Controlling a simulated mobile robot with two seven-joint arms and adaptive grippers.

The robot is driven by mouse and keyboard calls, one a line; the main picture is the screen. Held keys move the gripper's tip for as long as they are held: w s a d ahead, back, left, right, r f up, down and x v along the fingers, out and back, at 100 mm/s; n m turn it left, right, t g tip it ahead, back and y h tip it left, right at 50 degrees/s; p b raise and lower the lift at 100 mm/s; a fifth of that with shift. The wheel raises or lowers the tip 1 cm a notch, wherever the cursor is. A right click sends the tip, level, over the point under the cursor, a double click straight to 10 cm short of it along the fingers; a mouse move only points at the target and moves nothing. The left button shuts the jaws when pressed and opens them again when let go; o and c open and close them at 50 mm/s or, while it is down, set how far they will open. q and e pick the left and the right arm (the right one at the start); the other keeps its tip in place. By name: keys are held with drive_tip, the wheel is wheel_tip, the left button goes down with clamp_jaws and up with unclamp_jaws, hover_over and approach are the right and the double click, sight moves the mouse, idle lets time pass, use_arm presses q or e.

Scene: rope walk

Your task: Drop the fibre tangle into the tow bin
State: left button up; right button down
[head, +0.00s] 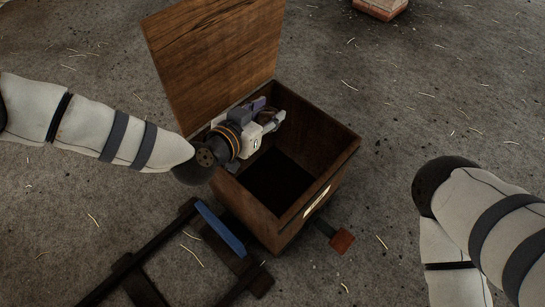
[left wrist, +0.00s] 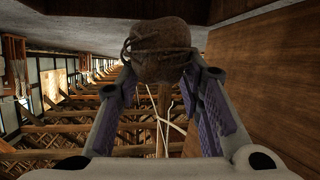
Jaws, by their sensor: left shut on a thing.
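The tow bin (head: 262,215) is a dark wooden box with a pale label on its front side. Its lid (head: 215,55) stands open at the back left, and the dark inside shows. My left gripper (head: 270,112) is over the back left part of the opening, near the lid. In the left wrist view it is shut on the fibre tangle (left wrist: 160,50), a brown, stringy bundle between the fingertips, with pale strands hanging near it. In the head view I cannot make out the tangle. My right gripper is out of view; only the right arm shows.
A dark frame with a blue bar (head: 220,230) lies against the bin's near left side. A small red block (head: 342,242) on a dark stem sticks out at its front. A brick-like block (head: 380,8) lies far off. The grey floor with loose straws is otherwise clear.

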use_arm(q)
drive_tip(key=shift+f, duration=0.55)
drive_tip(key=shift+r, duration=0.2)
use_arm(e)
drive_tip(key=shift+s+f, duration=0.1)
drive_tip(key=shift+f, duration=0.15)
use_arm(q)
drive_tip(key=o, duration=1)
drive_tip(key=shift+c, duration=0.2)
drive_tip(key=v, duration=1.2)
drive_tip(key=shift+f, duration=0.1)
